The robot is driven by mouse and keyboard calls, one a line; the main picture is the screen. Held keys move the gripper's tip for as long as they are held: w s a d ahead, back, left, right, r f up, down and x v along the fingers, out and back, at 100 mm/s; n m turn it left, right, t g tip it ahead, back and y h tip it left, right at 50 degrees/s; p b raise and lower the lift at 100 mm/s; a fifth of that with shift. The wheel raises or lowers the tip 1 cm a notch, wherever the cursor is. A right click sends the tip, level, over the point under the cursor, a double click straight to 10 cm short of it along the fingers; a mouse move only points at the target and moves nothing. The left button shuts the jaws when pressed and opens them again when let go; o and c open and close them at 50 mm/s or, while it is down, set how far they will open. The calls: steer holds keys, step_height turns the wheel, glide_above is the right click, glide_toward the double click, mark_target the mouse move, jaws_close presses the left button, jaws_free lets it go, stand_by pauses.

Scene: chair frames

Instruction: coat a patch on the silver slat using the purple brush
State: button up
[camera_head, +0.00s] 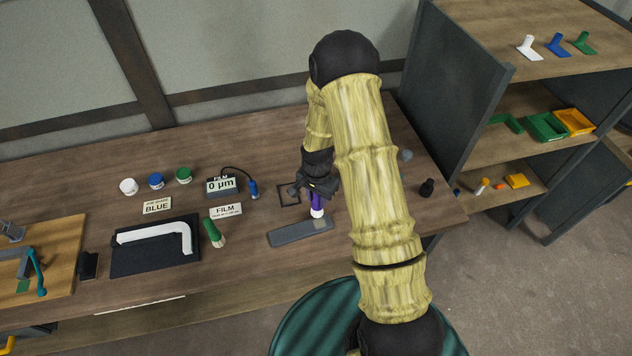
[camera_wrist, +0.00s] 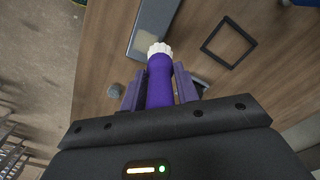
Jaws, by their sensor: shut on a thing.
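The purple brush (camera_head: 318,201) has a purple handle and a white bristle tip. It also shows in the wrist view (camera_wrist: 160,88), tip pointing away from me. My gripper (camera_head: 316,190) is shut on its handle, with a finger on each side in the wrist view (camera_wrist: 160,92).
A green brush (camera_head: 213,232) stands left of the slat. A black square outline (camera_head: 289,194) lies behind it. A film gauge (camera_head: 221,187) reads 0 µm, near white, blue and green jars (camera_head: 155,181). A black object (camera_head: 427,187) stands right.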

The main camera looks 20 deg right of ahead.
steer(key=r, duration=0.1)
steer(key=s+r+p, duration=0.1)
steer(key=shift+r, duration=0.35)
steer(key=shift+r+p, duration=1.25)
steer(key=shift+r, duration=0.4)
